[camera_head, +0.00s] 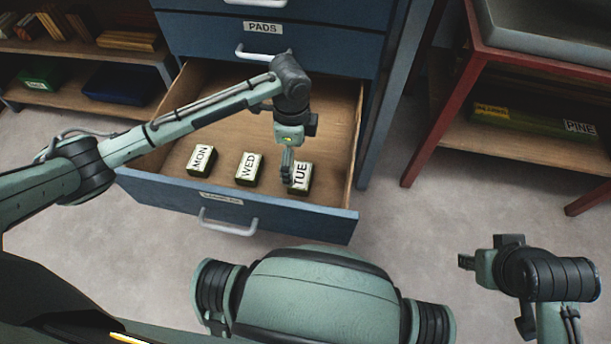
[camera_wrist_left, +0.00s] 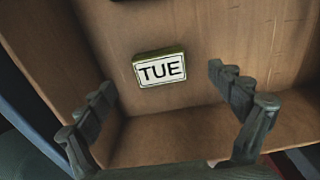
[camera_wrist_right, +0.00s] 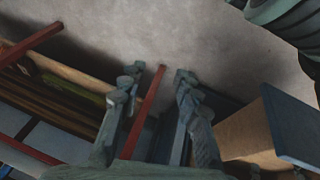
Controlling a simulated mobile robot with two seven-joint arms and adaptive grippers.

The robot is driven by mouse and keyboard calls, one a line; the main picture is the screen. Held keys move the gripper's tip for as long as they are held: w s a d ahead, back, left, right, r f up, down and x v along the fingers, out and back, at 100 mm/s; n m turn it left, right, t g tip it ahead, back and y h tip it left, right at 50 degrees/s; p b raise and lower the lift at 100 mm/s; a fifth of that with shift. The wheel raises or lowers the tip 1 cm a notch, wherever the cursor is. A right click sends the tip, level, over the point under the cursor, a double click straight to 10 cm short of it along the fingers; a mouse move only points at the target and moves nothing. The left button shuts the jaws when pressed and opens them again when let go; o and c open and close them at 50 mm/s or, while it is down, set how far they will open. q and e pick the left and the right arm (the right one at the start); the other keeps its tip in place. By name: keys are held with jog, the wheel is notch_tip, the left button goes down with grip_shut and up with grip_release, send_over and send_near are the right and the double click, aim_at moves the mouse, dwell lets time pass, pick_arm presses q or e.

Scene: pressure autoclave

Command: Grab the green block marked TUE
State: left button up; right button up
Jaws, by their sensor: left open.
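The block marked TUE (camera_head: 301,178), green with a white label, lies on the floor of the open drawer (camera_head: 330,110), near its front right. My left gripper (camera_head: 287,168) is over the drawer at the TUE block's left edge in the head view and hides part of it. In the left wrist view the TUE block (camera_wrist_left: 160,70) shows between and beyond the two spread fingers, which hold nothing. My right gripper (camera_head: 468,261) is outside the drawer at the right. The right wrist view shows its fingers (camera_wrist_right: 158,75) apart with nothing between them.
Blocks marked WED (camera_head: 249,168) and MON (camera_head: 202,160) lie left of the TUE block. The drawer's blue front (camera_head: 300,218) and side walls border them. A red-framed shelf (camera_head: 440,120) stands right, a wooden shelf (camera_head: 130,60) left. Floor between drawer and right shelf is clear.

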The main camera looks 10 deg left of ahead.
aim_at(302, 171)
pick_arm(q)
jog(key=f, duration=0.4)
jog(key=f+b, duration=0.1)
jog(key=f, duration=0.1)
jog(key=shift+s+a+f, duration=0.2)
jog(key=shift+a, duration=0.1)
jog(key=shift+f, duration=0.25)
jog(key=c, duration=1.3)
pick_arm(e)
jog(key=w+a+r+t+y, duration=0.1)
jog(key=w+a+r+t, duration=0.1)
jog(key=w, duration=0.4)
jog(key=a+t, duration=0.1)
jog(key=a, duration=0.1)
jog(key=shift+a+n, duration=0.3)
jog(key=shift+n, duration=0.1)
pick_arm(q)
jog(key=shift+o, duration=0.2)
jog(key=shift+r, duration=0.15)
